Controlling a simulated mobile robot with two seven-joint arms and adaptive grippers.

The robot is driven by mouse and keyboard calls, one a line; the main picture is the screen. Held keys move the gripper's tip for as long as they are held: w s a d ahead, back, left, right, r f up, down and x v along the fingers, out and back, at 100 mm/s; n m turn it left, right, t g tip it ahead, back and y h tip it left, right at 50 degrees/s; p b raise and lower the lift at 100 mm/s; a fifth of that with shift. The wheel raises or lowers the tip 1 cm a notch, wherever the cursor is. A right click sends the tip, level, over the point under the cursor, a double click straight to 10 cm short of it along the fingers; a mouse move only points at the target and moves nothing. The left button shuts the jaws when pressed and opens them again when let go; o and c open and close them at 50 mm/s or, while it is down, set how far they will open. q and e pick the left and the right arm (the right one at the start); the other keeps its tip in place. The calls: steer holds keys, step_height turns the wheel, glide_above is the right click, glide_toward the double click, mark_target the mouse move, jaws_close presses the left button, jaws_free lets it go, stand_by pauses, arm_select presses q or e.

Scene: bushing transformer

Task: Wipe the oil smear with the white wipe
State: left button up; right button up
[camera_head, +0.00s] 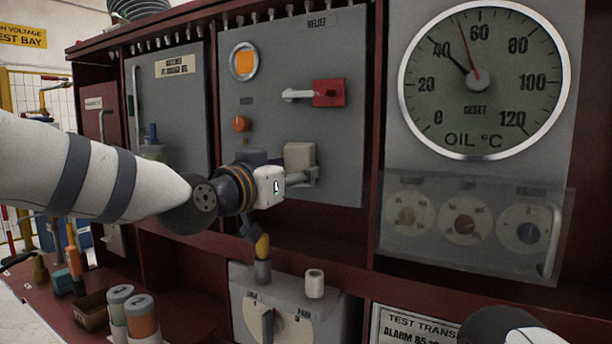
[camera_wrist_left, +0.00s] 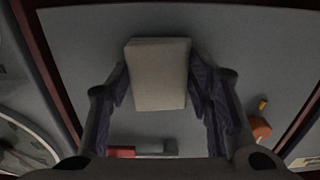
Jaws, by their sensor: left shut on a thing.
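The white wipe (camera_head: 299,157) is a pale block-shaped pad in front of the grey relief panel (camera_head: 340,60). My left gripper (camera_head: 300,178) is shut on it, with the wipe standing out past the fingers. In the left wrist view the wipe (camera_wrist_left: 158,75) sits between the two dark finger pads of my left gripper (camera_wrist_left: 160,90), its face close to the panel. I cannot tell whether it touches the panel. I cannot make out the oil smear; the wipe and my arm cover part of the panel. My right gripper's fingers do not show.
An orange knob (camera_head: 240,124) and a red block with a white lever (camera_head: 329,93) stick out near the wipe. The oil gauge (camera_head: 483,80) is at right. Below are a selector box (camera_head: 275,318), a small white cylinder (camera_head: 315,283) and several jars on the ledge.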

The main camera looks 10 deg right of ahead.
arm_select(q)
steer(key=shift+w+a+f, duration=0.1)
steer(key=shift+w+a, duration=0.25)
steer(key=shift+a, duration=0.1)
steer(key=s+a+p, duration=0.1)
steer(key=s+a, duration=0.1)
steer(key=a, duration=0.4)
steer(key=shift+s+a, duration=0.15)
steer(key=shift+s, duration=0.1)
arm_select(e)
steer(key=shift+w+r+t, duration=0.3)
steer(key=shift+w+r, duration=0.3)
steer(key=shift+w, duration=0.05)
arm_select(q)
steer(key=v, duration=0.3)
